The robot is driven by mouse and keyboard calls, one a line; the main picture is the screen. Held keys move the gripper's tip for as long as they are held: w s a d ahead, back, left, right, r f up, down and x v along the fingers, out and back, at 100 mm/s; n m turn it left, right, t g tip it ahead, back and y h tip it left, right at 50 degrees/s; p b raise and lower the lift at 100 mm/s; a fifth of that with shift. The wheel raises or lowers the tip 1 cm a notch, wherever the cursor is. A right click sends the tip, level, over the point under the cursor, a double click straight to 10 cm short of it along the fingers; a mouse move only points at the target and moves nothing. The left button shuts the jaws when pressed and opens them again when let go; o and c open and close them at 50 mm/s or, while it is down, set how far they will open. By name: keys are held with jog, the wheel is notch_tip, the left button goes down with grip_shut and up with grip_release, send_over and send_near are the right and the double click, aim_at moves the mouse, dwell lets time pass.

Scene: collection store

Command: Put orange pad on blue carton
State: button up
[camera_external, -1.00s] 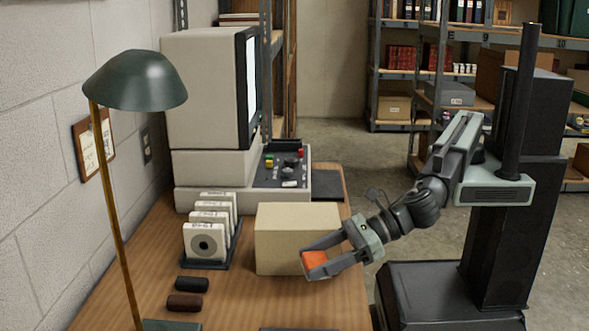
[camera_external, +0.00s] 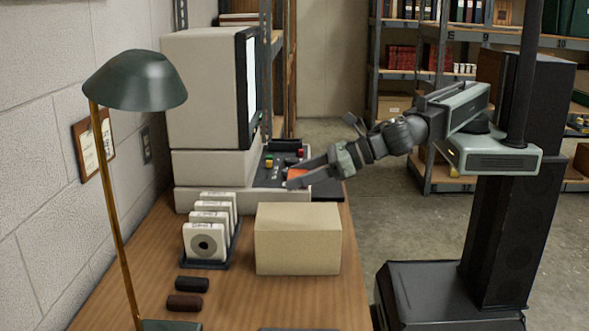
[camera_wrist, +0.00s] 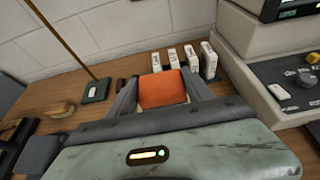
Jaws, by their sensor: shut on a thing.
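The orange pad (camera_external: 297,173) is between the fingers of my gripper (camera_external: 304,172), raised above the desk. In the wrist view the pad (camera_wrist: 162,88) fills the space between both fingers, and my gripper (camera_wrist: 163,92) is shut on it. A plain tan carton (camera_external: 297,240) stands on the desk, below the pad in the external view. I see no blue carton on the desk. I cannot tell whether the pad is directly over the tan carton. The carton does not show in the wrist view.
Several white disk cases (camera_external: 209,228) stand in a rack left of the carton. Two dark rolls (camera_external: 188,293) lie in front of it. A desk lamp (camera_external: 135,80) stands at the left. A computer with a control panel (camera_external: 280,165) is behind. Several small items lie at the wrist view's left.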

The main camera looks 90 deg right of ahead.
aim_at(299, 215)
notch_tip(299, 215, down, 8)
jog(key=b, duration=0.6)
jog(key=shift+b, duration=0.4)
jog(key=shift+r, duration=0.3)
jog(key=shift+f, duration=0.1)
jog(key=o, duration=1)
jog(key=shift+f, duration=0.15)
jog(key=shift+c, duration=0.2)
jog(key=o, duration=0.4)
